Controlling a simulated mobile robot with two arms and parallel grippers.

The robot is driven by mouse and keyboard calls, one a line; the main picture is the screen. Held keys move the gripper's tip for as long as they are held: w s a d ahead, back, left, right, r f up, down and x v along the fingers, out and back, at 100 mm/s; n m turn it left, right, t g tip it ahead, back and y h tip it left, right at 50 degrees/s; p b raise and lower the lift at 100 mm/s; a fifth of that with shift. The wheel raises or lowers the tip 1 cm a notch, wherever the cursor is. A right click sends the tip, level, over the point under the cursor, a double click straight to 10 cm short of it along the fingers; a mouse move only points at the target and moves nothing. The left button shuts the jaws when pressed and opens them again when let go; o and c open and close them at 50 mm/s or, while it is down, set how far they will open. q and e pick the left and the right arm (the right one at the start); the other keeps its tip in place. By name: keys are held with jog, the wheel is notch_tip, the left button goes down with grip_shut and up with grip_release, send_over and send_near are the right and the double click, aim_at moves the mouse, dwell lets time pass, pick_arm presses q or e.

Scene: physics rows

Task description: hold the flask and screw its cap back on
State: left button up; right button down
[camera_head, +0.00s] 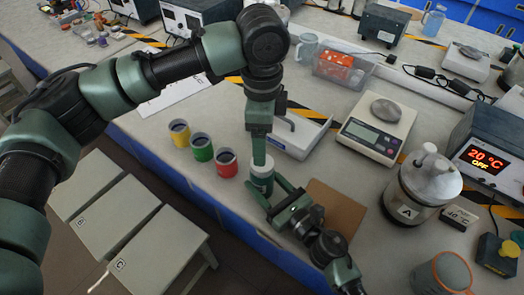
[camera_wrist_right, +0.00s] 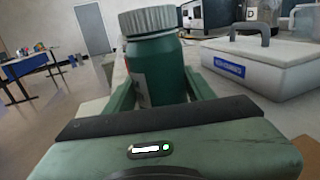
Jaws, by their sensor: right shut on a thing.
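The flask is a small green bottle; in the right wrist view its body (camera_wrist_right: 158,75) stands between my right fingers. Its grey ridged cap (camera_wrist_right: 150,20) sits on its mouth, looking slightly tilted; I cannot tell how tightly it is seated. In the head view the flask (camera_head: 262,185) and pale cap (camera_head: 262,169) are small and partly covered. My right gripper (camera_head: 272,192) is shut on the flask body from the lower right. My left gripper (camera_head: 259,158) points down right over the cap. Its fingers appear edge-on, so their opening and contact with the cap are hidden.
Yellow (camera_head: 179,133), green (camera_head: 201,147) and red (camera_head: 226,163) cups stand left of the flask. A white lidded box (camera_head: 300,135) and a scale (camera_head: 378,130) stand behind it.

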aim_at(269, 189)
pick_arm(q)
jog(key=shift+r, duration=2.25)
pick_arm(e)
jog(key=shift+c, duration=2.3)
grip_release()
jog(key=shift+s+d+f, duration=0.1)
jog(key=shift+s+d, duration=0.25)
jog(key=shift+s, duration=0.1)
jog(key=b+v, duration=0.2)
jog(key=v, duration=0.3)
jog(key=shift+s+d, duration=0.15)
jog(key=shift+s, duration=0.05)
jog(key=shift+s+d, duration=0.35)
jog(key=shift+s, duration=0.15)
pick_arm(q)
notch_tip(269, 189, down, 2)
jog(key=shift+f, duration=0.25)
